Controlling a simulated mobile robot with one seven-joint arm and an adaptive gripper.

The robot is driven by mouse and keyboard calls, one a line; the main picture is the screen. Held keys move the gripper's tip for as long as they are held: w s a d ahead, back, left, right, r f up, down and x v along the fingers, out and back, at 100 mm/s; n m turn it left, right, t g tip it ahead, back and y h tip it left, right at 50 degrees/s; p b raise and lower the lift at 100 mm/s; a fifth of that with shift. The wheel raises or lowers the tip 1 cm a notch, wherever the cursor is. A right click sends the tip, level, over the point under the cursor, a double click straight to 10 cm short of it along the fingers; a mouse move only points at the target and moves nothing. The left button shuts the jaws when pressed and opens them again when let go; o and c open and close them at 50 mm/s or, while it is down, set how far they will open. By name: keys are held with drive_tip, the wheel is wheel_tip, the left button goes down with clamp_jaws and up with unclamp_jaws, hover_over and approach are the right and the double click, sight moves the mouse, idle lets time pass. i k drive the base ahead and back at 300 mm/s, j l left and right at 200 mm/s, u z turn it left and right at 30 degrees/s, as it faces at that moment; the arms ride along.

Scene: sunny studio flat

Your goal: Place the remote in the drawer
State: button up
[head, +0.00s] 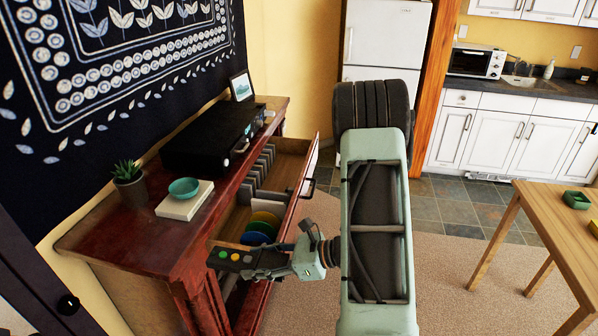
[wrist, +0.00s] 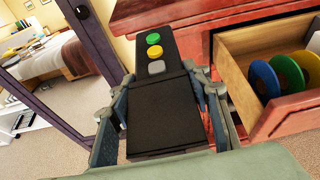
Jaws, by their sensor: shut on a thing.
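The remote (head: 233,257) is black with green, yellow and grey round or square buttons; it also shows in the wrist view (wrist: 154,62). My gripper (head: 268,264) is shut on it, with a finger on each side in the wrist view. The drawer (head: 302,185) is pulled open from the red-brown cabinet. In the wrist view the drawer (wrist: 238,72) lies to the right of the remote, which is outside it. In the head view the remote appears at the drawer's near end; its height against the rim is unclear.
Coloured discs (head: 264,222) stand in the drawer's near part, and grey upright cases (head: 262,165) fill its far left. The cabinet top (head: 125,235) holds a black box (head: 212,138), a book (head: 185,200) with a teal bowl, and a plant (head: 128,172). A wooden table (head: 545,215) stands right.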

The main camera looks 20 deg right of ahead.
sight(293, 166)
drive_tip(key=i+l+u, duration=0.15)
drive_tip(key=l, duration=0.25)
drive_tip(key=i+l+u, duration=0.1)
drive_tip(key=i+l, duration=0.2)
drive_tip(key=l, duration=0.2)
drive_tip(key=i+l+u, duration=0.15)
drive_tip(key=l, duration=0.3)
drive_tip(key=i+l+u, duration=0.15)
drive_tip(key=l, duration=0.35)
drive_tip(key=i+l+u, duration=0.15)
drive_tip(key=l, duration=0.35)
drive_tip(key=i+l+u, duration=0.1)
drive_tip(key=l, duration=0.45)
drive_tip(key=i+l+u, duration=0.15)
drive_tip(key=l, duration=0.4)
drive_tip(key=i+l+u, duration=0.15)
drive_tip(key=l, duration=0.4)
drive_tip(key=j, duration=0.25)
